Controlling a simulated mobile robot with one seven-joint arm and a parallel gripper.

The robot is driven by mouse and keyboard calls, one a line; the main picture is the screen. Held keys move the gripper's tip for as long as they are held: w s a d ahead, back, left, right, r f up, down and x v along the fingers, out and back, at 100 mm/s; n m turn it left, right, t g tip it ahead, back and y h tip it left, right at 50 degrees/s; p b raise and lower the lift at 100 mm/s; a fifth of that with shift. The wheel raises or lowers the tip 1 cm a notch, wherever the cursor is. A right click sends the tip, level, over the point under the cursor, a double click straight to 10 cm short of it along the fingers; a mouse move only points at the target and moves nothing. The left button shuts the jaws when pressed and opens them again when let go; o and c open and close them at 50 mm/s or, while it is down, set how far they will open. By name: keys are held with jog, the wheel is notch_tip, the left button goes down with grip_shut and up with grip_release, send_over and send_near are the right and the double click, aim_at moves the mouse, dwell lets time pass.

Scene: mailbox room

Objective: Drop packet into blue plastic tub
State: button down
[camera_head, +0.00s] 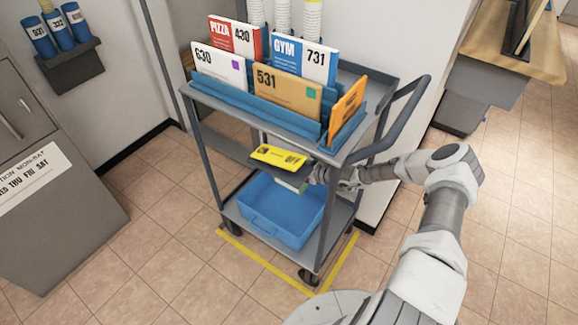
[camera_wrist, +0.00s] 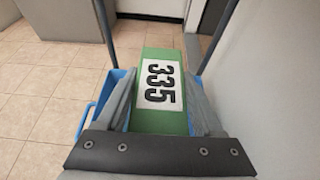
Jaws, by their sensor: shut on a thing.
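The packet is green with a white label reading 335, and it sits between my two fingers in the wrist view (camera_wrist: 152,122). In the head view a small green and white part of the packet (camera_head: 290,185) shows below a dark plate at my wrist. My gripper (camera_wrist: 163,95) is shut on the packet. The blue plastic tub (camera_head: 262,230) stands on the lower shelf of the grey cart, and the packet is held above it. In the wrist view the tub (camera_wrist: 103,105) shows behind and beside my fingers, and most of it is hidden.
The cart's upper shelf (camera_head: 350,148) carries a blue rack with several numbered parcels, close above my gripper. Its grey handle (camera_head: 405,115) curves out near my arm. A grey cabinet (camera_head: 50,190) stands at left. Open tiled floor (camera_head: 150,215) lies between cabinet and cart.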

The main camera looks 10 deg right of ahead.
jog(key=shift+f+b, duration=2.15)
jog(key=shift+f, duration=0.6)
grip_release()
jog(key=p+v, duration=0.6)
jog(key=v, duration=1.1)
jog(key=shift+s+d+r, duration=0.15)
jog(key=shift+r, duration=0.1)
